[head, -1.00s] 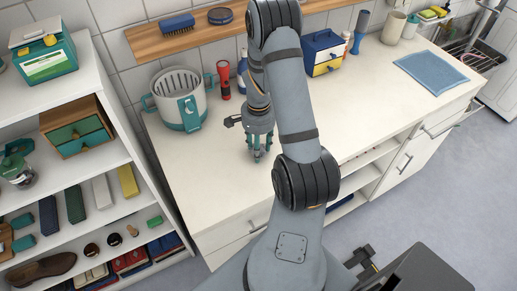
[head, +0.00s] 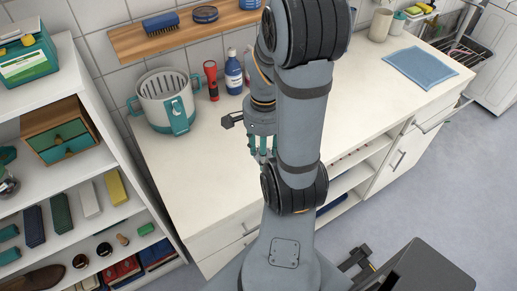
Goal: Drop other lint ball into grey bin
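My gripper (head: 262,150) hangs over the white counter (head: 205,185), fingers pointing down, partly hidden behind my own arm. The fingers are too small and too covered to tell whether they are open or shut, or whether anything is between them. I cannot make out a lint ball in the head view. A grey-white pot-like container with teal handles and a slotted inside (head: 167,100) stands on the counter to the left of my gripper; I cannot tell whether it is the grey bin.
A red flashlight (head: 211,82) and a blue bottle (head: 233,76) stand behind my gripper. A wall shelf (head: 130,40) holds a brush (head: 161,24). A stocked shelf unit (head: 95,165) is at left. A blue cloth (head: 421,67) lies at right. The counter's front left is clear.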

